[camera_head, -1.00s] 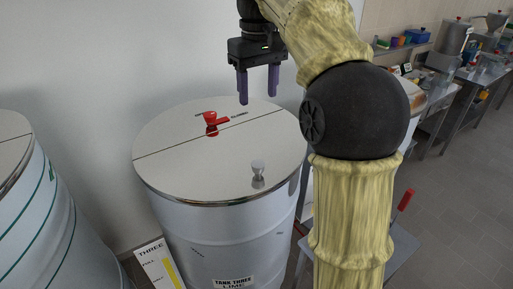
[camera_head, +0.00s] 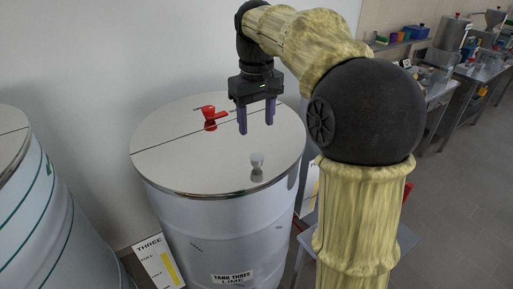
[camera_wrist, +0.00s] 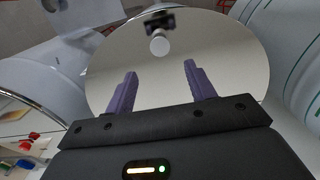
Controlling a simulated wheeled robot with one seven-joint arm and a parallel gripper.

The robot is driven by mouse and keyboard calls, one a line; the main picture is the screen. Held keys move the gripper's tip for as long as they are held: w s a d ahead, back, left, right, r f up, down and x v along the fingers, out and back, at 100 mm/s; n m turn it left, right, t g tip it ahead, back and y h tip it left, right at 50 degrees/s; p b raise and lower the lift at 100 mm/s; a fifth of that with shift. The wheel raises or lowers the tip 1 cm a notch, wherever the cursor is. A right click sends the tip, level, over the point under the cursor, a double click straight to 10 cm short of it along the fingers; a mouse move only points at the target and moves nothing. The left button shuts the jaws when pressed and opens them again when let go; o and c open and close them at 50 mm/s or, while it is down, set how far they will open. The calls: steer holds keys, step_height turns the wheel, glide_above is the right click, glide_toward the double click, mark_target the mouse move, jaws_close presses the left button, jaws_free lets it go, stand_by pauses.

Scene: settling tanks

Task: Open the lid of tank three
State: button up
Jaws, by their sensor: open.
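Tank three (camera_head: 225,235) is a large white drum with a label reading TANK THREE LIME. Its round, shiny lid (camera_head: 180,160) lies flat on top, with a dark seam across it. A pale knob (camera_head: 257,167) stands on the front part of the lid; it also shows in the wrist view (camera_wrist: 159,45). A red handle (camera_head: 210,118) sits near the seam at the back. My gripper (camera_head: 256,128) is open and empty, its purple fingers pointing down above the lid, behind the knob. In the wrist view the fingers (camera_wrist: 160,85) are apart, with the knob beyond them.
Another white tank (camera_head: 30,210) stands at the left. A sign reading THREE (camera_head: 158,262) leans at the tank's front left. Steel benches (camera_head: 468,85) with equipment run along the right. Grey floor (camera_head: 470,190) is clear at the right.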

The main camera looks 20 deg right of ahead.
mark_target(256, 156)
step_height(256, 156, down, 8)
steer(key=shift+f, duration=0.15)
stand_by(0.3)
jaws_close()
